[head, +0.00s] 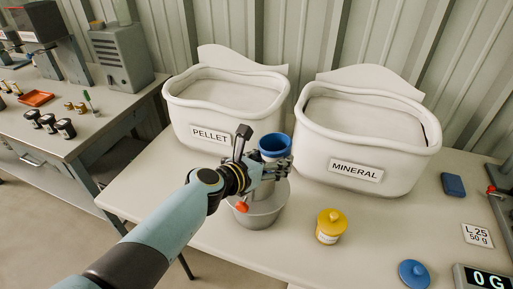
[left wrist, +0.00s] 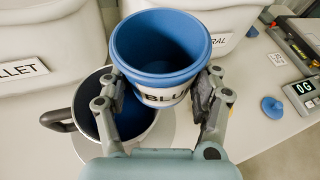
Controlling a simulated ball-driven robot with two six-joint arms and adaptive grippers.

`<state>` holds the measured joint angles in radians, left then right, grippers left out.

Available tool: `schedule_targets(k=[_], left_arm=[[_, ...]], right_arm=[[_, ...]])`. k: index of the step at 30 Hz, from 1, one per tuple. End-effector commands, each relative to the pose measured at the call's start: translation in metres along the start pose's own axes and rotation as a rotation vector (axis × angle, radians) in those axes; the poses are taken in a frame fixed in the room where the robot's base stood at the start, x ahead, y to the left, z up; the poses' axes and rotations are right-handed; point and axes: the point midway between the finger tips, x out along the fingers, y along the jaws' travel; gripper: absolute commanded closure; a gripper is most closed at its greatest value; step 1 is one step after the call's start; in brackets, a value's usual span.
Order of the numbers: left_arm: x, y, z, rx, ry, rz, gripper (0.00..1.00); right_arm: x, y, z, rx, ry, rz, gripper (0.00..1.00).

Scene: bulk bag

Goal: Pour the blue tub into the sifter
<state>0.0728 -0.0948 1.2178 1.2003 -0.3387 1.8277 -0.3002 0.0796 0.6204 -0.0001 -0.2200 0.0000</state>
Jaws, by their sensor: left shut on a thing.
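My right gripper is not seen.
White bins marked PELLET (head: 225,105) and MINERAL (head: 365,125) stand behind. A yellow tub (head: 329,226), a blue lid (head: 413,273), a blue block (head: 453,185) and a scale reading 0 G (head: 483,277) are to the right. A side bench (head: 85,140) stands left.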

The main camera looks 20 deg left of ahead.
Motion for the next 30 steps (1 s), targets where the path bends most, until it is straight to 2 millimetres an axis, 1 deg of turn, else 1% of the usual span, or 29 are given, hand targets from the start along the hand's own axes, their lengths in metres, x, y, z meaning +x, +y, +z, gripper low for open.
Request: schedule_targets(k=[5, 14, 17, 24, 30], left_arm=[[0.002, 0.001, -0.006, 0.078, 0.025, 0.032, 0.79], [0.002, 0.001, -0.005, 0.081, 0.024, 0.033, 0.79], [-0.001, 0.0, 0.004, 0.082, 0.021, 0.031, 0.79], [-0.013, -0.002, 0.035, 0.08, 0.021, 0.033, 0.79], [-0.021, -0.004, 0.055, 0.079, 0.022, 0.032, 0.79]], right_arm=[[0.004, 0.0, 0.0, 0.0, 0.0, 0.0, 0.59], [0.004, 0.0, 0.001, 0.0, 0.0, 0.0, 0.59], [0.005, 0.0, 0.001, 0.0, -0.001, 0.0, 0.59], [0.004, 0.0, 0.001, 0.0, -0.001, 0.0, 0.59], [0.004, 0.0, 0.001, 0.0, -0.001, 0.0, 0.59]])
